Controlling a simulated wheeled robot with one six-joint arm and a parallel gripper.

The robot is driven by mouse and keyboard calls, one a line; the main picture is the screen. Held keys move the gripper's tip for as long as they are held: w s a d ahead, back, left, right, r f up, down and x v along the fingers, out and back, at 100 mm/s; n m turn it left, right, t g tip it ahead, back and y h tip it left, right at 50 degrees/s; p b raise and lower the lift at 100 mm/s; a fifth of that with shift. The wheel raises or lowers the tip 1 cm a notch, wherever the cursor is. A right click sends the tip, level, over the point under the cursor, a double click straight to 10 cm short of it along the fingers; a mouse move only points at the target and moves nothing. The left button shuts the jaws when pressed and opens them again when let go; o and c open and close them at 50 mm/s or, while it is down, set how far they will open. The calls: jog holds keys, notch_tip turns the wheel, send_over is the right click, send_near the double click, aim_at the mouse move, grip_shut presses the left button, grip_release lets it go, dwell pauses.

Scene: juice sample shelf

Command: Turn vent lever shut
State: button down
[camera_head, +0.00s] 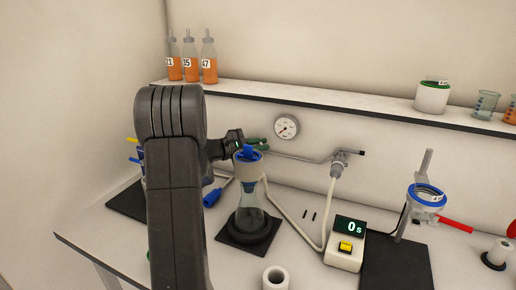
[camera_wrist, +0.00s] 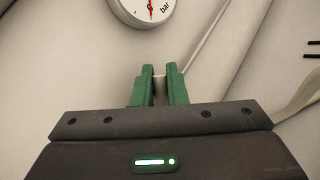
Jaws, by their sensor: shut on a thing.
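My gripper (camera_head: 258,143) reaches the left end of the thin metal vacuum pipe (camera_head: 300,157) on the back wall, below the round gauge (camera_head: 287,127). In the wrist view my green fingers (camera_wrist: 159,88) are closed on a small pale grey piece, taken as the vent lever (camera_wrist: 159,82). Only a little of it shows between the fingertips; the rest is hidden, so its angle cannot be told. The gauge also shows at the top of the wrist view (camera_wrist: 145,8).
A flask (camera_head: 249,222) with a white funnel (camera_head: 249,168) stands just below my gripper. A tube (camera_head: 331,205) hangs from the pipe's right-hand valve. A timer (camera_head: 345,243) reads 0 s. A shelf (camera_head: 320,97) with orange bottles (camera_head: 190,65) runs above.

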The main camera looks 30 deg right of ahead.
jog(key=shift+s+d+f+m+t+y+b, duration=0.25)
jog(key=shift+f+m+t+y+b, duration=0.2)
jog(key=shift+f+m+y+b, duration=0.65)
jog(key=shift+s+d+f+m+t+y+b, duration=0.2)
jog(key=shift+f+m+t+y+b, duration=0.35)
jog(key=shift+b, duration=0.95)
jog(key=shift+s+d+f+m+t+y+b, duration=0.25)
jog(key=shift+f+m+y+b, duration=0.35)
jog(key=shift+m+y+b, duration=0.6)
jog(key=shift+a, duration=0.1)
jog(key=c, duration=1.5)
grip_release()
jog(key=shift+r, duration=0.1)
